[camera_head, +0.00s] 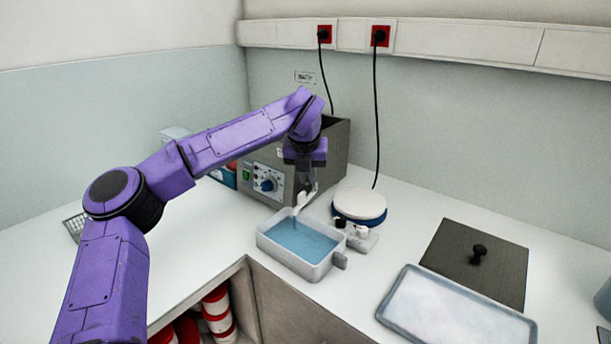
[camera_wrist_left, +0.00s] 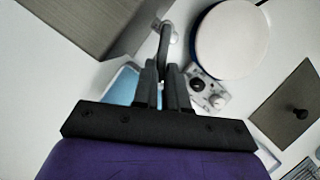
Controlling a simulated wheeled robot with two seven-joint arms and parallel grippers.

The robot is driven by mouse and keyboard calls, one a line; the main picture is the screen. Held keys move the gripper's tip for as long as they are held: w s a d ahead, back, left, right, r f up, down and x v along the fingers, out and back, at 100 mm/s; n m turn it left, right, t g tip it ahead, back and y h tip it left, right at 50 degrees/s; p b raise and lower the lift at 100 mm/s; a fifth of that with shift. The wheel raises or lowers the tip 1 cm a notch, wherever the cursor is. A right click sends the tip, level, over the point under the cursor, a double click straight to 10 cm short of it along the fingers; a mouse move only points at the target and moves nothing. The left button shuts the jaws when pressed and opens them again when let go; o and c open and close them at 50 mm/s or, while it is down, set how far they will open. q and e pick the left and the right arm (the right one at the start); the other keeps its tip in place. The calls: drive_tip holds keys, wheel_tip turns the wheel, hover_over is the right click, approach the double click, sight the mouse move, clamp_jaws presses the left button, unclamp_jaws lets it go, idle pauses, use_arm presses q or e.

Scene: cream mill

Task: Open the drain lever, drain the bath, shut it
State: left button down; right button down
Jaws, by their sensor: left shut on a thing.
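The bath (camera_head: 325,121) is a grey metal box with a control panel (camera_head: 268,183) on its front, at the back of the counter. A pale drain lever (camera_head: 303,197) sticks out at its front right; in the left wrist view the lever (camera_wrist_left: 163,42) runs up from between my fingers. My left gripper (camera_head: 305,180) is shut on the lever, and it also shows in the left wrist view (camera_wrist_left: 162,80). A white tub (camera_head: 279,263) of blue liquid stands below the lever, partly hidden by my gripper in the left wrist view. My right gripper is not in view.
A round white-topped device (camera_head: 360,203) stands right of the tub. A dark lid (camera_head: 477,262) with a black knob and a shallow tray (camera_head: 453,310) lie farther right. Red and white containers (camera_head: 218,312) sit below the counter. The left counter is mostly clear.

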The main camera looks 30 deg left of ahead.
use_arm(q)
drive_tip(key=shift+w+d+n+g+y+b, duration=0.15)
drive_tip(key=shift+w+d+n+g+y, duration=0.25)
drive_tip(key=shift+n, duration=0.85)
drive_tip(key=shift+w+d+n+g+y+b, duration=0.15)
drive_tip(key=shift+w+d+n+y, duration=0.25)
drive_tip(key=shift+n, duration=0.8)
drive_tip(key=shift+w+d+n+g+y+b, duration=0.1)
drive_tip(key=shift+w+d+n+g+y, duration=0.35)
drive_tip(key=shift+n, duration=0.8)
drive_tip(key=c, duration=1.4)
unclamp_jaws()
drive_tip(key=shift+c, duration=0.2)
drive_tip(key=shift+d, duration=0.1)
drive_tip(key=v, duration=1)
drive_tip(key=shift+r, duration=0.3)
